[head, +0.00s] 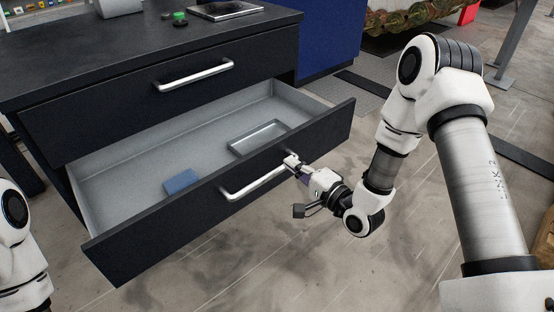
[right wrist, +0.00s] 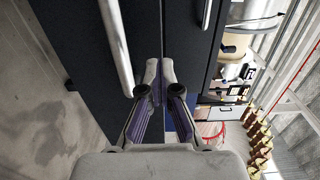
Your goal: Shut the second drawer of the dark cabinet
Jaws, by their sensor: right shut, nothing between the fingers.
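The dark cabinet (head: 290,50) stands at the left of the head view. Its second drawer (head: 330,122) is pulled well out, with its grey inside showing. The drawer's bar handle (head: 255,184) is on its front. My right gripper (head: 292,162) is shut and empty, with its tips at the drawer front just beyond the handle's right end. In the right wrist view the shut fingers (right wrist: 160,72) point at the dark front beside the handle (right wrist: 116,45); I cannot tell whether they touch it. My left gripper is not in view.
A blue block (head: 182,182) and a shallow grey tray (head: 258,138) lie in the open drawer. The top drawer with its handle (head: 195,76) is shut. A green button (head: 180,17) is on the cabinet top. The floor before the drawer is clear.

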